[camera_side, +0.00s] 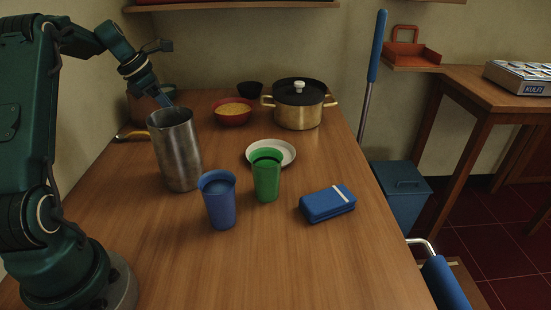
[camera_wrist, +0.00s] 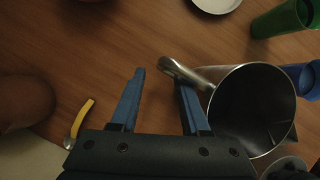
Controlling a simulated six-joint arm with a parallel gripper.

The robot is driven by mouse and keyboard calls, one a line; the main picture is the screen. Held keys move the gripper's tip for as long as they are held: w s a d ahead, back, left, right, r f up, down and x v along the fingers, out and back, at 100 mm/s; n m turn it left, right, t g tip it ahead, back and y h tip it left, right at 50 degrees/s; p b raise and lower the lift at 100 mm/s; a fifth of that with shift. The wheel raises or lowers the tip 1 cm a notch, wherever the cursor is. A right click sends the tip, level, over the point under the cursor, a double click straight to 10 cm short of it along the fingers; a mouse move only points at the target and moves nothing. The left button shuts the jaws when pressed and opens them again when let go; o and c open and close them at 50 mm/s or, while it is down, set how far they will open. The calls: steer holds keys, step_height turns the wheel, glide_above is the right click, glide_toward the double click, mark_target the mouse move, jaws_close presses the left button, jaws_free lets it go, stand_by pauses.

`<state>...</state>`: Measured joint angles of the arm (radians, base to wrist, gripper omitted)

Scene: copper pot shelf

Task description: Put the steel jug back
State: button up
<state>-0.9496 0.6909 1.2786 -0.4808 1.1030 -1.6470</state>
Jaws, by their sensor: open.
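The steel jug (camera_side: 178,155) stands upright on the wooden table, left of the blue cup. In the wrist view I look down into the open mouth of the jug (camera_wrist: 250,112), and its handle (camera_wrist: 186,74) points up and left. My gripper (camera_side: 165,98) is at the jug's rim on its back left side. In the wrist view my gripper (camera_wrist: 161,82) is open, with two blue fingers apart. The handle's outer end reaches in front of the gap, near the right finger. I cannot tell whether a finger touches it. In the side view the handle is hidden.
A blue cup (camera_side: 218,205), green cup (camera_side: 266,180) and white plate (camera_side: 285,151) stand right of the jug. A yellow-handled utensil (camera_wrist: 83,118) lies left of my gripper. Behind are a red bowl (camera_side: 233,118) and lidded pot (camera_side: 298,112). The table's front middle is clear.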

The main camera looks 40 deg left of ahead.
steer(key=d+v, duration=0.1)
steer(key=v, duration=0.5)
steer(key=shift+a+r, duration=0.15)
steer(key=shift+a, duration=0.35)
